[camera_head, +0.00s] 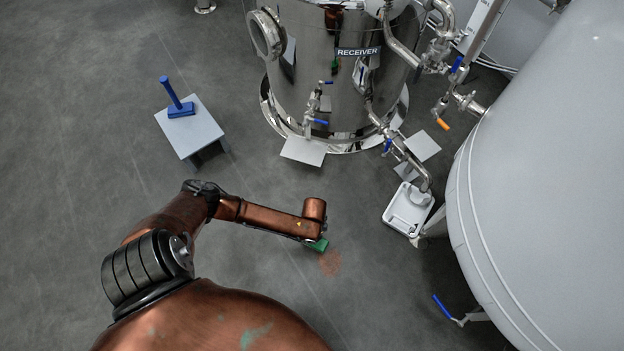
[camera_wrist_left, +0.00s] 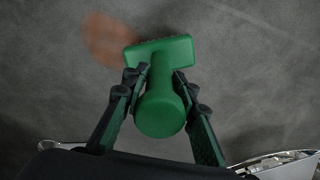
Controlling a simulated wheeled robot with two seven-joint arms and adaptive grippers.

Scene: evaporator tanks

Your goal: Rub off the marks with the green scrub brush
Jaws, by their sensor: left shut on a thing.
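The green scrub brush (camera_wrist_left: 160,105) is in my left gripper (camera_wrist_left: 158,92), which is shut on its handle in the left wrist view. In the head view, a bit of the green brush (camera_head: 319,245) shows under the end of my left arm; the left gripper itself is mostly hidden there. A reddish-brown mark (camera_head: 330,262) is on the grey floor just beside the brush head. The mark also shows in the left wrist view (camera_wrist_left: 104,36), at the brush head's upper left, partly behind it. I cannot tell whether the brush touches the floor. My right gripper is in neither view.
A blue brush-like tool (camera_head: 176,100) stands on a small grey stool (camera_head: 188,128) at the left. The steel receiver tank (camera_head: 330,90) stands at the back, a large pale tank (camera_head: 560,190) at the right. A white tray (camera_head: 408,210) lies under a pipe outlet.

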